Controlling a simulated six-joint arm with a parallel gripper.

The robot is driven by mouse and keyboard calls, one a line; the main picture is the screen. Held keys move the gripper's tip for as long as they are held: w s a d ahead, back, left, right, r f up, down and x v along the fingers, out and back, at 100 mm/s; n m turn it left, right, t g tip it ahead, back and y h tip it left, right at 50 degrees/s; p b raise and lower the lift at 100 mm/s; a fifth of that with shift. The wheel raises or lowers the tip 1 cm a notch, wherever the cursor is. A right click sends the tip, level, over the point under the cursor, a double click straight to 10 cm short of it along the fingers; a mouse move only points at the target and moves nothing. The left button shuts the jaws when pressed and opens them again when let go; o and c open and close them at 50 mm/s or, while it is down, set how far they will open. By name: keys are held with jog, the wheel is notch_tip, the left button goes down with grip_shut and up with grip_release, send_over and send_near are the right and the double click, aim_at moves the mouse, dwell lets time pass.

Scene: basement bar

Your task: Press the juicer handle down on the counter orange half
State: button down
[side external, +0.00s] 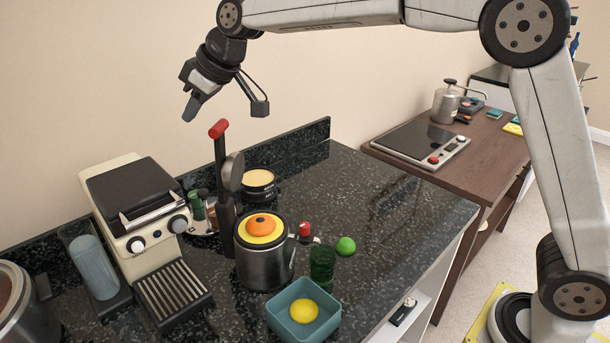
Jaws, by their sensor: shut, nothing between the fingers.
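The juicer (262,268) is a metal pot on the dark speckled counter (395,215). An orange half (262,224) sits on its top, inside a yellow ring. The juicer handle (218,128) is raised nearly upright and ends in a red grip. A grey round press plate (232,172) hangs on its lever, apart from the orange half. My gripper (190,112) is shut and empty, pointing down, above and slightly left of the red grip. A gap shows between them in this view; their depth apart is hard to tell.
An espresso machine (135,220) stands left of the juicer. A teal bowl with a yellow fruit (304,311), a green glass (322,266) and a lime (346,246) stand in front and right. A yellow-topped jar (259,182) is behind. The counter's right part is clear.

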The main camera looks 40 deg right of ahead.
aim_at(217, 159)
jog(key=shift+s+d+f, duration=0.25)
jog(key=shift+s+d, duration=0.2)
jog(key=shift+s, duration=0.2)
jog(key=shift+s+d+f, duration=0.2)
jog(key=shift+s+d, duration=0.2)
jog(key=shift+s, duration=0.2)
jog(key=shift+s+d, duration=0.15)
jog(key=shift+s, duration=0.05)
jog(key=shift+s+d, duration=0.15)
